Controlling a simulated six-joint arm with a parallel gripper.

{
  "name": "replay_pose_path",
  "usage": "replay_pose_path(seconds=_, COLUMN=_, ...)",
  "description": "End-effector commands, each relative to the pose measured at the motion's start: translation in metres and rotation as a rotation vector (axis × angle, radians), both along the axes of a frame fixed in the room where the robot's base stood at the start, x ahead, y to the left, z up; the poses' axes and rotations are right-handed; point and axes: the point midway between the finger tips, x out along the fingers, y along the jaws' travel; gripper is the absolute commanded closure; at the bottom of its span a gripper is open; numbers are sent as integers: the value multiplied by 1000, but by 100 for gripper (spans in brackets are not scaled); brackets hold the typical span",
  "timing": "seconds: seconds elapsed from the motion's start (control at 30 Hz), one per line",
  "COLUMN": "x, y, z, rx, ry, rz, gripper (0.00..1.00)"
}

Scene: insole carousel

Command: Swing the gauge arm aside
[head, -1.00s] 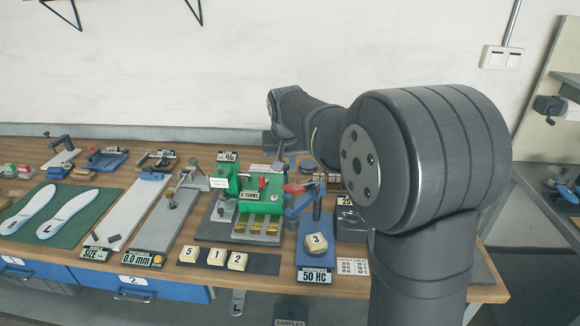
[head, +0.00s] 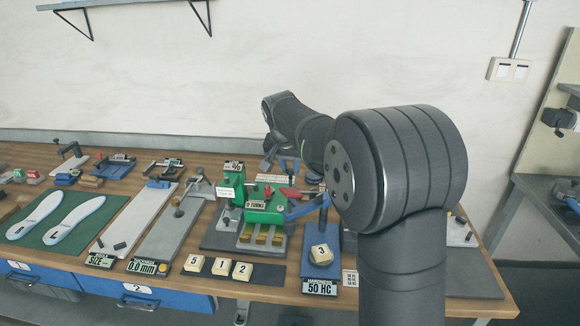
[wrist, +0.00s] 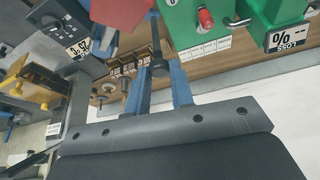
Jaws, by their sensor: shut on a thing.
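The gauge arm (head: 302,209) is a blue bar beside the dark upright post of the 50 HC station, right of the green press, in the head view. A red part (head: 289,194) shows by its left end, and also at the top of the wrist view (wrist: 122,10). My gripper (wrist: 164,72) has two blue fingers, seen in the wrist view. They are shut on a thin dark rod (wrist: 154,45) standing between them. How the rod joins the gauge arm is not clear.
The green press (head: 265,206) stands close on the left. Numbered yellow blocks (head: 221,266) lie on a dark mat in front. A block marked 3 (head: 320,252) sits on the blue 50 HC base.

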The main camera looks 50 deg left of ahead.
Motion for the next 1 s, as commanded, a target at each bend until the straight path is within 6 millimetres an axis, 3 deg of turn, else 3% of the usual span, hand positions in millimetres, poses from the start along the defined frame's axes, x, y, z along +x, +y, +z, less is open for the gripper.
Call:
replay_pose_path(seconds=0.07, x=0, y=0, z=1, rx=1, ry=0, rz=0, gripper=100)
replay_pose_path(seconds=0.1, x=0, y=0, z=1, rx=1, ry=0, rz=0, gripper=77)
replay_pose_path(seconds=0.2, x=0, y=0, z=1, rx=0, ry=0, rz=1, gripper=58)
replay_pose_path(seconds=0.47, x=0, y=0, z=1, rx=0, ry=0, rz=1, gripper=58)
replay_pose_path(seconds=0.63, x=-4, y=-2, z=12, rx=3, ry=-2, rz=2, gripper=58)
replay_pose_path(seconds=1.0, x=-30, y=-22, z=91, rx=6, ry=-2, rz=2, gripper=58)
